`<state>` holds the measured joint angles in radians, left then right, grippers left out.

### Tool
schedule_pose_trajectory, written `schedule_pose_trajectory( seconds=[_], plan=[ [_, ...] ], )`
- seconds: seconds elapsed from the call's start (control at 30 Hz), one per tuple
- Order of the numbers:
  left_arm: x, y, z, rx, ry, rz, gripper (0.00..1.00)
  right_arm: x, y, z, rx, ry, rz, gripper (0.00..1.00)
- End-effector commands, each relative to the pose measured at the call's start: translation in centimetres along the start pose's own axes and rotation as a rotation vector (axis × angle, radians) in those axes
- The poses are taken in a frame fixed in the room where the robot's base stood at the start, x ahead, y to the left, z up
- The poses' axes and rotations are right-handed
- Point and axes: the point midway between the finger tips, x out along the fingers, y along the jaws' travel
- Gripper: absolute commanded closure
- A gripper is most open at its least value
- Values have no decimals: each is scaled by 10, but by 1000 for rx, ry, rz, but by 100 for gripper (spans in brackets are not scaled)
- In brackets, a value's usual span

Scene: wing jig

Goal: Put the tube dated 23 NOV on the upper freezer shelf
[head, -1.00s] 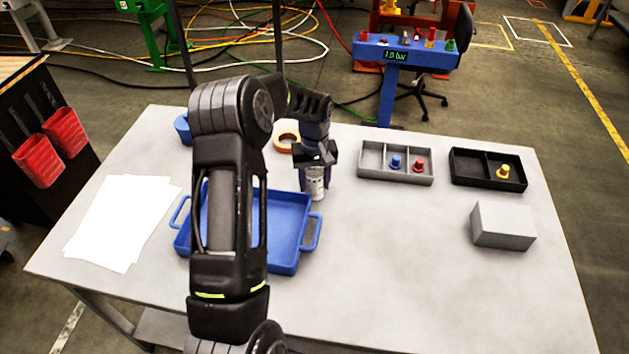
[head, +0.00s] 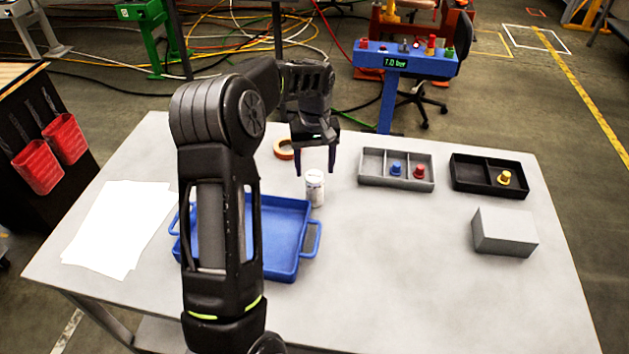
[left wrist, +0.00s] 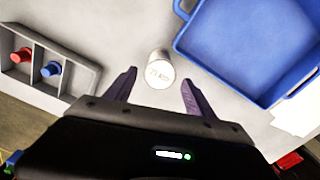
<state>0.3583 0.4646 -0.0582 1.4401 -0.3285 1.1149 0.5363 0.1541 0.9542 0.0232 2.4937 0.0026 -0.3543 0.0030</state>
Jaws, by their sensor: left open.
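A small white tube (head: 315,190) stands upright on the table just right of the blue tray. Its top (left wrist: 160,74) carries dark lettering in the left wrist view, too small to read surely. My left gripper (head: 315,171) is open and empty above the tube, fingers pointing down. In the left wrist view its two fingers (left wrist: 159,80) lie on either side of the tube's top, apart from it. No freezer or shelf shows in these views. My right gripper is not in view.
The blue tray (head: 287,275) is empty where visible, partly hidden by my arm. A grey divided box (head: 370,183), a black divided box (head: 470,187) and a grey block (head: 504,232) stand right. Papers (head: 115,230) lie left; an orange tape ring (head: 282,149) lies behind.

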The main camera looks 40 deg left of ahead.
Motion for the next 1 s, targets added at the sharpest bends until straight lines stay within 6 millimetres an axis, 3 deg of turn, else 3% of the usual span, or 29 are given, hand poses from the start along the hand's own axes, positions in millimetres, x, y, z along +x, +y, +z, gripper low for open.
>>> schedule_pose_trajectory(
  seconds=[0.1, 0.3, 0.87, 1.0],
  plan=[
    [-21, 0, -1, 1, 3, 1, 37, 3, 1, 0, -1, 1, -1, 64],
    [-38, 0, 0, 0, 0, 0, 37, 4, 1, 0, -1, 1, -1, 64],
    [-38, 0, 0, 0, -1, -1, 37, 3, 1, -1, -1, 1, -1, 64],
    [-38, 0, 0, 0, -1, -1, 33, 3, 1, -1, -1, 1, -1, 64]
  ],
)
